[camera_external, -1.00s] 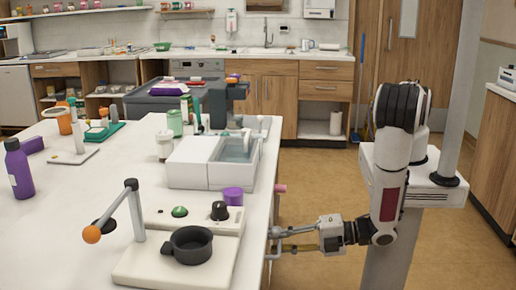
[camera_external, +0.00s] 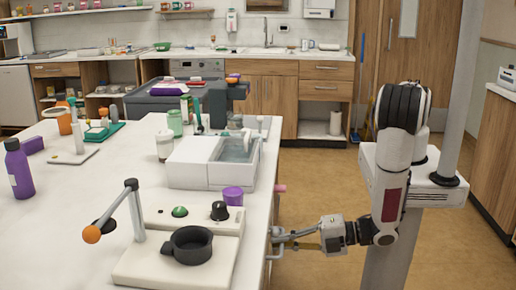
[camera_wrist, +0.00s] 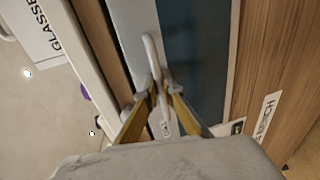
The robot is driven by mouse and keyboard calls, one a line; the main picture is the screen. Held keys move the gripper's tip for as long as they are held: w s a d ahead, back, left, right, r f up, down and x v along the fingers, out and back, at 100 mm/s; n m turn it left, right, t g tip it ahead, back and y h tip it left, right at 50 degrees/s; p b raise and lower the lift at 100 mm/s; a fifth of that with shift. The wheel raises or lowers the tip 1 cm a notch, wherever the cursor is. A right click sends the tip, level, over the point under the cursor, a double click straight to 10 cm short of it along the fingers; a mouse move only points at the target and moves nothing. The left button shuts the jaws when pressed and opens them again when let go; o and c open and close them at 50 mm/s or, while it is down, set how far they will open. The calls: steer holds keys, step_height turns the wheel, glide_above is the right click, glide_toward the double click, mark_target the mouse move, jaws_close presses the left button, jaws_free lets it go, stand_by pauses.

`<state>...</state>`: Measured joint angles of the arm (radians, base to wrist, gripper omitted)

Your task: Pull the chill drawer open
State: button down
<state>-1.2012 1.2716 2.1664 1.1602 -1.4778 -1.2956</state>
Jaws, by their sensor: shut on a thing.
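My gripper (camera_external: 281,242) is at the right edge of the white table, low at its side, in the external view. In the wrist view my gripper (camera_wrist: 160,88) has its two yellowish fingers shut on a pale bar handle (camera_wrist: 151,55). The handle is on a front with a light grey strip and a dark blue-grey panel (camera_wrist: 198,50), which I take for the chill drawer. A label beside the fingers is partly hidden. The external view shows the drawer side edge-on, so I cannot tell how far it stands out.
The white table (camera_external: 75,225) carries a pale device with a black cup (camera_external: 193,246), a white box unit (camera_external: 205,177) and a purple bottle (camera_external: 18,170). A pink knob (camera_external: 280,188) sticks out farther along the table side. Floor (camera_external: 320,185) to the right is clear.

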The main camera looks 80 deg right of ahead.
steer(key=f+v, duration=0.2)
steer(key=v, duration=0.7)
steer(key=f+v, duration=0.1)
steer(key=v, duration=0.8)
steer(key=shift+s+f, duration=0.35)
steer(key=c, duration=2.2)
jaws_free()
steer(key=shift+s, duration=0.1)
steer(key=shift+v, duration=5.95)
